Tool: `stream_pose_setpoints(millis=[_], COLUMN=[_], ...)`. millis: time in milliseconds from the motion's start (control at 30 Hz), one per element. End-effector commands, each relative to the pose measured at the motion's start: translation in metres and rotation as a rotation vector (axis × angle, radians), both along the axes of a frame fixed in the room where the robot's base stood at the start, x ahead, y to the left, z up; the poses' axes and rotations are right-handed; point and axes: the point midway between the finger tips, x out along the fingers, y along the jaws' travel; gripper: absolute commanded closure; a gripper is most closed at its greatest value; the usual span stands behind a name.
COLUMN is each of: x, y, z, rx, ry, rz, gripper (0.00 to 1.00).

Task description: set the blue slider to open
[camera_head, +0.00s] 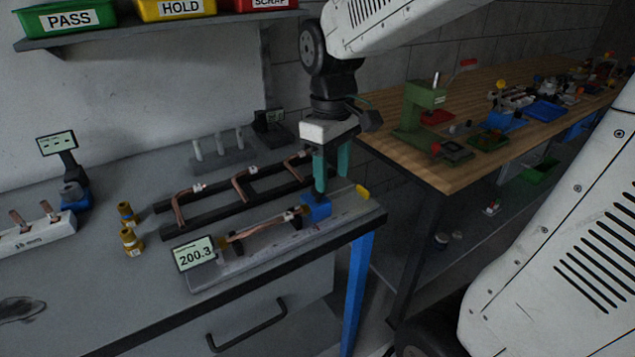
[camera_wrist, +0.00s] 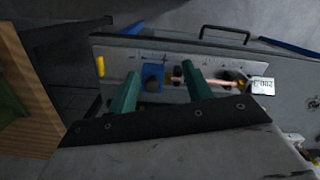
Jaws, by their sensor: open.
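The blue slider (camera_head: 316,209) sits on the right part of a grey measuring fixture (camera_head: 240,267). It also shows in the wrist view (camera_wrist: 153,80), between my two green fingers as seen there. A copper tube (camera_head: 262,229) lies along the fixture, its right end close to the slider. A display (camera_head: 194,254) at the fixture's left end reads 200.3. My gripper (camera_head: 330,184) is open, fingers pointing down at the slider. In the wrist view the fingertips (camera_wrist: 160,71) lie either side of the slider, with gaps. I cannot tell whether they touch it.
A yellow block (camera_head: 362,192) marks the fixture's right end. Behind it stands a black rack (camera_head: 240,190) with bent copper tubes. Brass-coloured fittings (camera_head: 131,240) stand to the left. A wooden bench (camera_head: 470,110) with several devices is at right. The bench front edge is near the fixture.

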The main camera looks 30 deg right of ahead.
Motion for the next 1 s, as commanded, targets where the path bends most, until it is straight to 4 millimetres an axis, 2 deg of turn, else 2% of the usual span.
stream_pose_setpoints(millis=[33,100,233,467,800,1000], x=[0.018,0.04,0.061,0.063,0.062,0.062], y=[-0.003,-0.005,-0.007,-0.006,-0.006,-0.006], z=[-0.003,-0.005,0.005,-0.001,-0.053,-0.07], rx=[0.006,0.012,0.013,0.013,0.014,0.014], ry=[0.003,-0.01,-0.057,-0.069,-0.066,-0.068], rz=[0.067,0.183,0.352,0.464,0.462,0.461], gripper=[0.5,0.5,0.5,0.5,0.5,0.5])
